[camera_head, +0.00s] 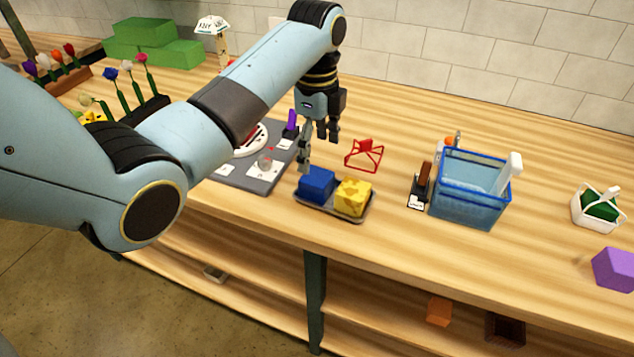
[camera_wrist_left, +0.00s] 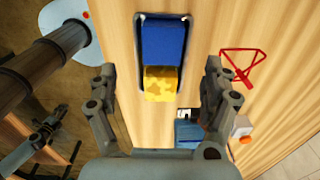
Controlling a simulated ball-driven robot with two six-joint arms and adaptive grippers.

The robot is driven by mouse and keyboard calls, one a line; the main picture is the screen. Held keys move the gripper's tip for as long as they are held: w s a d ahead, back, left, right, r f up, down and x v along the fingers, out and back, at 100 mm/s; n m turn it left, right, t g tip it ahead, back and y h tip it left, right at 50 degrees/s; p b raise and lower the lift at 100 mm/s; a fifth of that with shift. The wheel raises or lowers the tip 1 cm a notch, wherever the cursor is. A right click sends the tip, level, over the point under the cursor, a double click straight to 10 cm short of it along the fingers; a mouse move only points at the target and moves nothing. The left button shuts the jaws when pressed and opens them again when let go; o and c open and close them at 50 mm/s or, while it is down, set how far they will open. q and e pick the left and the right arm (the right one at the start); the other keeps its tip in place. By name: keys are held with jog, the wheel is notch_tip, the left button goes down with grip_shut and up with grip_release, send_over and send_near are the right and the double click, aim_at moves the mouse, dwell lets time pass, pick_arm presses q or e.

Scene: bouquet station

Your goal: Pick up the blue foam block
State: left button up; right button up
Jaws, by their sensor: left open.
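The blue foam block (camera_head: 316,184) sits in a shallow dark tray (camera_head: 318,206) near the front edge of the table, beside a yellow patterned block (camera_head: 353,197). My left gripper (camera_head: 318,146) is above and just behind the blue block, pointing down and apart from it. In the left wrist view the blue block (camera_wrist_left: 164,40) lies beyond the open fingers (camera_wrist_left: 158,95), with the yellow block (camera_wrist_left: 160,84) nearer and between them. The left gripper is open and empty.
A red wire frame (camera_head: 364,156) stands right of the gripper. A grey board (camera_head: 235,181) with a purple item lies left of the tray. A blue basket (camera_head: 470,205) stands to the right.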

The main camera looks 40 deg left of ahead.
aim_at(317, 176)
pick_arm(q)
notch_tip(317, 176, down, 8)
jog(key=shift+w+a+p, duration=0.1)
jog(key=shift+w+p, duration=0.05)
jog(key=shift+p, duration=0.25)
jog(key=c, duration=1.2)
jog(key=shift+c, duration=0.8)
jog(key=shift+r, duration=0.1)
